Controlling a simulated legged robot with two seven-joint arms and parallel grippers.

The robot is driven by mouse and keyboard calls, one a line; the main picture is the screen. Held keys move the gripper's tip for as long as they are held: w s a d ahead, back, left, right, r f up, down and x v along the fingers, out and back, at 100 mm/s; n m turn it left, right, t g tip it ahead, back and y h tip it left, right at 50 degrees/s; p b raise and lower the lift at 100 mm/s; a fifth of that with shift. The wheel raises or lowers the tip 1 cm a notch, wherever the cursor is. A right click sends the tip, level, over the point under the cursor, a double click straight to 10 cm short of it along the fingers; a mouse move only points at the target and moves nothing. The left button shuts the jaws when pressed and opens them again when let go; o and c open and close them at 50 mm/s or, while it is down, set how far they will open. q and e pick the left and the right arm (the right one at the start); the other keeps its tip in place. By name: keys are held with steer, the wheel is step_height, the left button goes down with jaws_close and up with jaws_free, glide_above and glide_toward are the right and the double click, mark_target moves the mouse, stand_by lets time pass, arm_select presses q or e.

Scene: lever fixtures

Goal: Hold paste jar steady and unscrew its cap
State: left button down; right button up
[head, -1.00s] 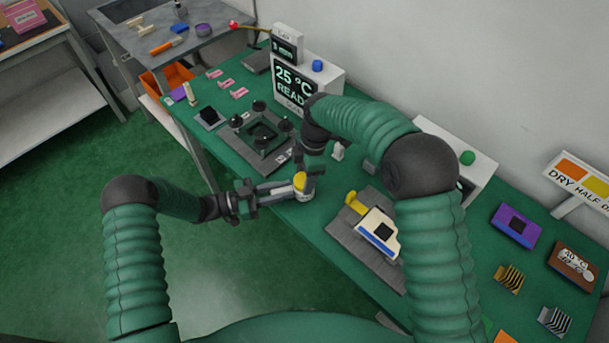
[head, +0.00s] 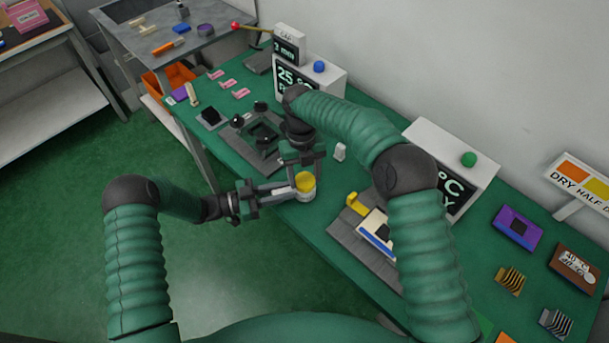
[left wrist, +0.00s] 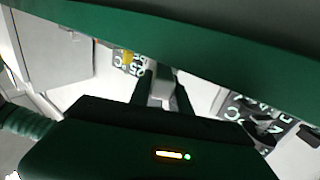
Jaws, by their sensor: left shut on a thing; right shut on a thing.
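The paste jar (head: 308,196) is a small pale jar standing near the front edge of the green bench in the head view. My left gripper (head: 292,191) reaches in from the left and is shut on the jar's side. My right gripper (head: 306,170) comes down from above and is shut on the cap; its fingertips are partly hidden. In the left wrist view, my left gripper's fingers (left wrist: 160,88) show, with a pale thing between them that I cannot make out clearly.
A dark fixture with black knobs (head: 258,135) stands behind the jar. A grey pad (head: 345,232) with a yellow lever and white-blue block lies to the right. Display boxes (head: 455,165) line the wall, partly hidden by my right arm. The bench front edge is close.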

mark_target(305, 181)
steer(key=o, duration=1.4)
steer(key=shift+o, duration=0.2)
steer(key=shift+r, duration=1.5)
